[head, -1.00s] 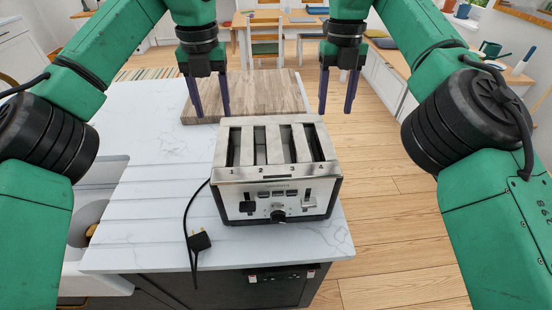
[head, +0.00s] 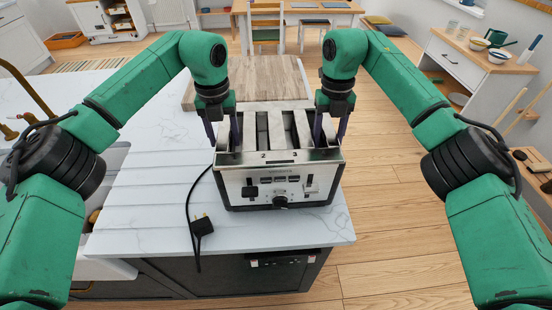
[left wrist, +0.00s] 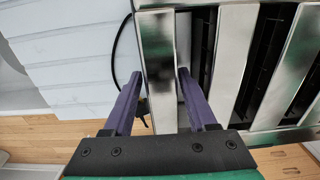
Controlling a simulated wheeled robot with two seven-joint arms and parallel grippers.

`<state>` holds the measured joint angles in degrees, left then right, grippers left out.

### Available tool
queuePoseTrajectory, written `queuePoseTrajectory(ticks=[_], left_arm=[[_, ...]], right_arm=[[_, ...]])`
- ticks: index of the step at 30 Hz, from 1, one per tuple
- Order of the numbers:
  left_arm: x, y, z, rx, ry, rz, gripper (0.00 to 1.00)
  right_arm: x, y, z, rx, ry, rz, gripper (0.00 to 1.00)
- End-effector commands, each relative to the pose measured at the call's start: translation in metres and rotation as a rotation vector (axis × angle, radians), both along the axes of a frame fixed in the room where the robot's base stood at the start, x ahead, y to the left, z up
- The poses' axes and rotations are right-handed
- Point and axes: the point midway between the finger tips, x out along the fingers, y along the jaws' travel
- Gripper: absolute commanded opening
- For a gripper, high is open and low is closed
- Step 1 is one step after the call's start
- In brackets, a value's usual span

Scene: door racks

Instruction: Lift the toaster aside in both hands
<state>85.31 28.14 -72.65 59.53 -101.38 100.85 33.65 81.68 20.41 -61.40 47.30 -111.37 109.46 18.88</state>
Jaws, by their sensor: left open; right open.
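The steel four-slot toaster (head: 280,180) stands upright on the white marble counter, its dial and levers facing me. My left gripper (head: 226,142) points down at the toaster's left side. In the left wrist view the open left fingers (left wrist: 157,82) are on either side of the toaster's left top edge (left wrist: 158,60), one outside and one toward a slot; contact cannot be told. My right gripper (head: 330,140) points down at the right side, its open fingers around the right top edge. The fingertips are partly hidden. The black cord and plug (head: 201,226) lie left of the toaster.
A wooden board (head: 265,78) lies on the counter behind the toaster. Clear counter (head: 140,170) is to the left, with a sink (head: 100,190) beyond. The counter's right and front edges are close to the toaster, with wood floor past them.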

Motion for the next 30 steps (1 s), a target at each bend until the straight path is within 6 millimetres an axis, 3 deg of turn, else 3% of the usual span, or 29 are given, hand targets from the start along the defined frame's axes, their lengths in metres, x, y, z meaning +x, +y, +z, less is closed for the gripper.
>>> queuePoseTrajectory(ticks=[4,12,13,17,18,30], left_arm=[[0.000,0.000,-0.014,0.001,0.001,0.000,0.57],[0.000,0.000,-0.016,0.000,-0.001,0.000,0.57],[0.000,0.000,-0.016,0.000,-0.001,0.000,0.54],[0.000,0.000,-0.016,0.000,-0.001,0.000,0.04],[0.000,0.000,-0.015,0.000,-0.001,0.000,0.00],[0.000,0.000,-0.015,0.000,0.000,0.001,0.00]], right_arm=[[-0.002,0.000,-0.013,0.000,0.001,0.000,0.57],[-0.002,0.000,-0.016,0.000,0.000,0.000,0.57],[-0.002,0.000,-0.015,0.000,0.000,0.000,0.54],[-0.002,0.000,-0.015,0.000,0.000,0.000,0.04],[-0.002,0.000,-0.015,0.000,0.000,0.000,0.00],[-0.002,0.000,-0.015,0.001,0.001,0.001,0.00]])
